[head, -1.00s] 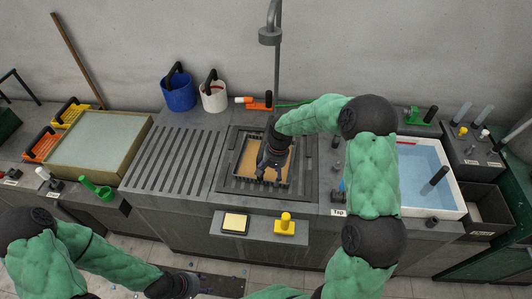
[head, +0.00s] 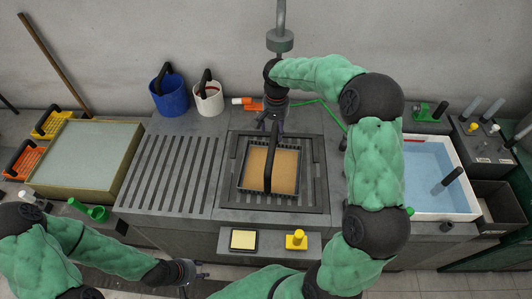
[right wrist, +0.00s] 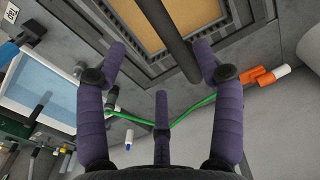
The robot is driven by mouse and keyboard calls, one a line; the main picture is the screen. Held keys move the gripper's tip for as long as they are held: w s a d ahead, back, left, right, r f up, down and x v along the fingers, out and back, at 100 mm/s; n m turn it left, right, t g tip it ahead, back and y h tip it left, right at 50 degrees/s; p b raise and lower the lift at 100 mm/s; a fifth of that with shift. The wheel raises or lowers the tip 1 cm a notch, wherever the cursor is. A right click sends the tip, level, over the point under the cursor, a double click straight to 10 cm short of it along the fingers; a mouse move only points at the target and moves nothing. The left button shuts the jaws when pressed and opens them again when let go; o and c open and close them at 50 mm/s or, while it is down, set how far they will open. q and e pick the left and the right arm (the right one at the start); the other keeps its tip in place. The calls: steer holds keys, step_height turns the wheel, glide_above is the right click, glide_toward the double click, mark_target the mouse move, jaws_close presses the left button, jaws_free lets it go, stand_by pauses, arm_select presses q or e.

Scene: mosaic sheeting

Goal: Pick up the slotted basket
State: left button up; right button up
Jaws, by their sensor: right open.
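The slotted basket (head: 268,170) is a dark, square basket with slotted sides and a tall black handle, sitting in the square recess of the grey worktop. A flat tan surface shows inside it. My right gripper (head: 272,124) is open and empty at the far side of the basket. In the right wrist view, the open fingers of my right gripper (right wrist: 160,62) are spread, with the dark handle of the basket (right wrist: 172,40) beyond them, apart from the fingers as far as I can tell. My left gripper (head: 190,276) is low at the front left, too small to read.
A ribbed draining surface (head: 170,175) lies left of the recess. A blue bucket (head: 170,96) and white bucket (head: 209,99) stand behind it. A water tub (head: 432,190) is at the right, partly behind my right arm. A yellow-handled block (head: 296,240) sits on the front ledge.

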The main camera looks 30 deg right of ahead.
glide_above(274, 145)
steer(key=f, duration=0.4)
steer(key=shift+s+d+f, duration=0.15)
steer(key=shift+s+f, duration=0.05)
steer(key=shift+w+f, duration=0.25)
steer(key=shift+f, duration=0.35)
step_height(274, 145, down, 5)
steer(key=shift+r, duration=0.15)
jaws_close()
